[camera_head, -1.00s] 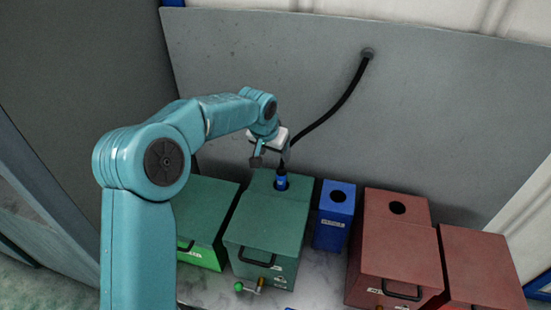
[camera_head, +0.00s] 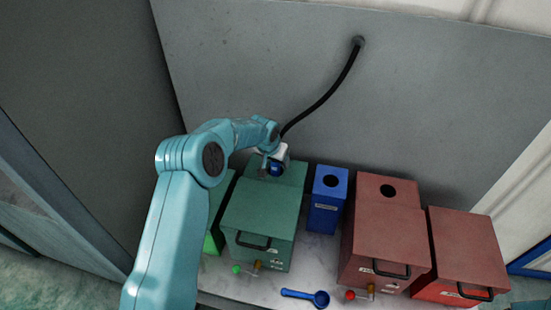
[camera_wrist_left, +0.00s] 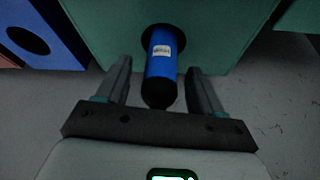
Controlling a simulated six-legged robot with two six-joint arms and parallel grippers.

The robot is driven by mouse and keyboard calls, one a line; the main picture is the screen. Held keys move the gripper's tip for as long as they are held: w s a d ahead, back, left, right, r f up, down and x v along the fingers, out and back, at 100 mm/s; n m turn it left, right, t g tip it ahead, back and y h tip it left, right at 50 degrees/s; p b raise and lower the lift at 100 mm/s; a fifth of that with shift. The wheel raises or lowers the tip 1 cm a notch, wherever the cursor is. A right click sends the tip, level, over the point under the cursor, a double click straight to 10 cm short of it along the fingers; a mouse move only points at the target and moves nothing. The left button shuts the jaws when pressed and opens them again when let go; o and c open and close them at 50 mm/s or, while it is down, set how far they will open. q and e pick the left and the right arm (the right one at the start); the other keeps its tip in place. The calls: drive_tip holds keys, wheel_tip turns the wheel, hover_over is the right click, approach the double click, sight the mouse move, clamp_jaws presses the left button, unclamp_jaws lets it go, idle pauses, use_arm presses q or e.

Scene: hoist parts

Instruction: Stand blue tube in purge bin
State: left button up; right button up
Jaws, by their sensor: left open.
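The blue tube (camera_wrist_left: 161,58), with a white label and a dark end, stands in the round hole of the green box (camera_head: 262,208). My left gripper (camera_wrist_left: 159,78) is open, with a finger on each side of the tube and gaps between. In the head view the left gripper (camera_head: 273,160) hides most of the tube (camera_head: 275,170). A narrow blue bin (camera_head: 325,212) with a round hole on top stands right of the green box; its label is too small to read. The blue bin also shows in the wrist view (camera_wrist_left: 62,48). My right gripper is not in view.
A black hose (camera_head: 330,95) runs from the grey back wall down towards the left gripper. Red boxes (camera_head: 390,235) stand at the right. A blue scoop (camera_head: 305,297) and handles with green (camera_head: 237,269) and red knobs (camera_head: 350,295) are in front.

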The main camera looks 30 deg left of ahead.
use_arm(q)
drive_tip(key=c, duration=1.2)
wheel_tip(320, 180, up, 14)
drive_tip(key=p, duration=0.6)
drive_tip(key=shift+c, duration=0.2)
drive_tip(key=shift+w, duration=0.1)
